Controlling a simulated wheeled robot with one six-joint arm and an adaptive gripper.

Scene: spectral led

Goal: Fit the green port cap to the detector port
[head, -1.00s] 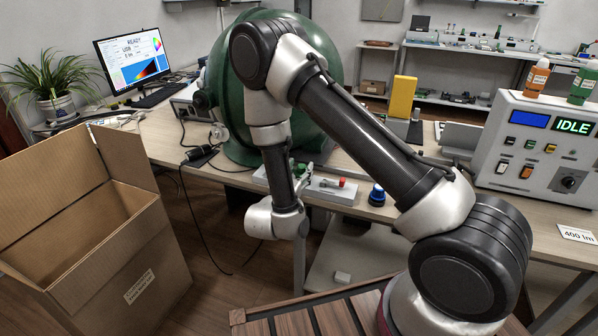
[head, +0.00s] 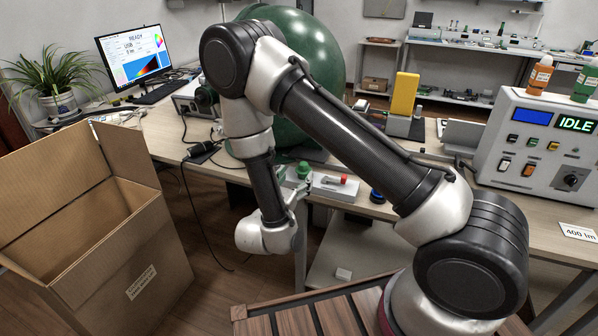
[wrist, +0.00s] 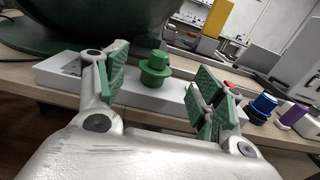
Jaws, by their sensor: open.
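The green port cap (wrist: 155,68) stands upright on a white holder block (wrist: 60,72) on the bench, and it also shows in the head view (head: 303,170). My gripper (wrist: 166,84) is open, with one green-padded finger to the left of the cap and the other to its right. The fingers look nearer to the camera than the cap, and nothing is held. In the head view my gripper (head: 298,196) is low at the bench's front edge, beside the holder. The large green sphere (head: 318,70) stands behind, partly hidden by my arm. I cannot make out the detector port.
A red-topped piece (head: 344,179) sits on the holder's right part. A blue knob-like piece (wrist: 263,104) and a purple and white one (wrist: 293,115) stand further right. A yellow block (head: 404,94) and the control box (head: 540,150) are at the right. An open carton (head: 120,250) stands left.

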